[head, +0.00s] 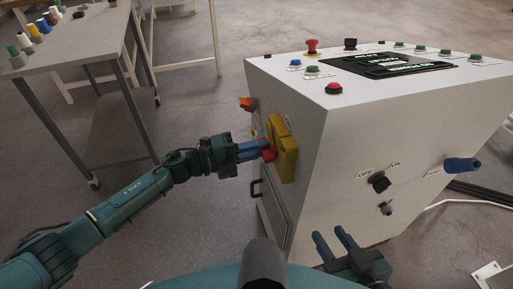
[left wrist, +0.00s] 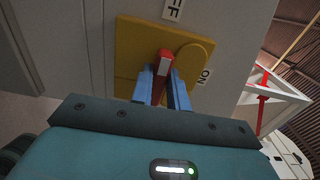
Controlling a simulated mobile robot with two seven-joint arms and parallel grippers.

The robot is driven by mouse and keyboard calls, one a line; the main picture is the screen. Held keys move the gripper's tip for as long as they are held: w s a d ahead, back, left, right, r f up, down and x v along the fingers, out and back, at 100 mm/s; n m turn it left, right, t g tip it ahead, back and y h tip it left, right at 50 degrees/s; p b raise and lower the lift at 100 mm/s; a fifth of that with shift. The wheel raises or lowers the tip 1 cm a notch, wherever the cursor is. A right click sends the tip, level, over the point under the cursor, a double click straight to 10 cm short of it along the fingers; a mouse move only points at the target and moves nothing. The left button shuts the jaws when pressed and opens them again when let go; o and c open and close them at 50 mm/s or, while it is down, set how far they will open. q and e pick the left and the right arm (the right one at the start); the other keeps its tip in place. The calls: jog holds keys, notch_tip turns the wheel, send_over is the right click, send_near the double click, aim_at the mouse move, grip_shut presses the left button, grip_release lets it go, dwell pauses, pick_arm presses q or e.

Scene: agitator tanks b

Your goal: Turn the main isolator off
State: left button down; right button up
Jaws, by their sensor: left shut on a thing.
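The main isolator is a yellow plate (head: 284,150) with a red handle (head: 268,151), on the left side face of the grey cabinet. In the left wrist view the yellow plate (left wrist: 135,50) carries the red handle (left wrist: 164,64), which has a pale stripe. An ON label (left wrist: 205,76) is to its right, and a partly cut-off label ending in FF (left wrist: 173,8) is above. My left gripper (head: 262,150) is shut on the red handle, with its blue fingers (left wrist: 163,85) on either side of it. My right gripper (head: 329,234) is open and empty, low before the cabinet's front.
The cabinet (head: 290,100) has a red mushroom button (head: 312,46), several other buttons and a black panel on top. A table (head: 75,45) with coloured spools stands at the left.

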pick_arm(q)
jog(key=c, duration=1.4)
grip_release()
jog(key=shift+d, duration=0.1)
jog(key=shift+o, duration=0.2)
jog(key=v, duration=1.3)
